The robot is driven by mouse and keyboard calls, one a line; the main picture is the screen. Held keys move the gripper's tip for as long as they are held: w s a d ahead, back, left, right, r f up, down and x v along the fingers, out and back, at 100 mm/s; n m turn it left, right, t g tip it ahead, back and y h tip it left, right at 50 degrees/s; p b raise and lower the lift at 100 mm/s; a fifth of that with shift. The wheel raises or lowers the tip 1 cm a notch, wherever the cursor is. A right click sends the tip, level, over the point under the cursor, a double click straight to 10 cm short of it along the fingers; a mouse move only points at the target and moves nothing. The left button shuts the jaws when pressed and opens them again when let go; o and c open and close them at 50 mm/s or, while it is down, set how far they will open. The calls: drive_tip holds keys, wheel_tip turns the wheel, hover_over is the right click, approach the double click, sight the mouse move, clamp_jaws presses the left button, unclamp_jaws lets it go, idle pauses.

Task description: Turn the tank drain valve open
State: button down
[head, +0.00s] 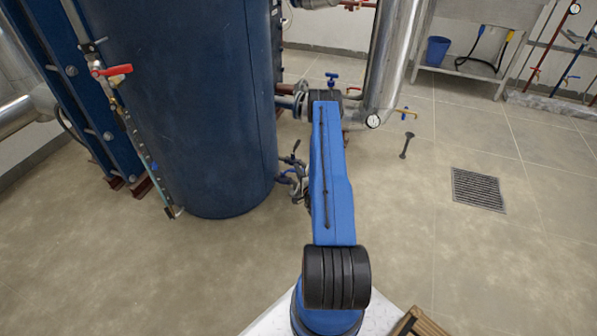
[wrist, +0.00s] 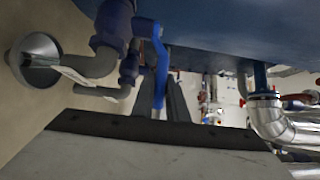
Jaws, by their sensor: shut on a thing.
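The tank (head: 200,110) is a large dark blue cylinder left of my arm in the head view. The drain valve (head: 288,175) sits on grey pipework low at its right side, partly hidden by my arm. In the wrist view its blue lever (wrist: 158,55) hangs down from the blue valve body (wrist: 112,22) under the tank. My gripper (wrist: 165,100) has its grey fingers on either side of the lever's lower end and is shut on it. In the head view my arm hides most of the gripper.
A grey round drain opening (wrist: 35,62) is below the pipe outlet in the wrist view. A silver pipe (wrist: 270,122) stands at right. In the head view, a floor grate (head: 478,189) and a bench with a blue bucket (head: 437,51) are at right; open floor lies around.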

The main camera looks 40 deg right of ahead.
drive_tip(key=shift+s+a+m+h, duration=0.15)
drive_tip(key=shift+s+m+h, duration=0.1)
drive_tip(key=shift+m+h, duration=0.2)
drive_tip(key=shift+g+h, duration=0.25)
drive_tip(key=shift+g, duration=0.05)
drive_tip(key=c, duration=1.7)
unclamp_jaws()
drive_tip(key=shift+c, duration=0.2)
drive_tip(key=shift+a, duration=0.1)
drive_tip(key=v, duration=0.7)
drive_tip(key=shift+s, duration=0.25)
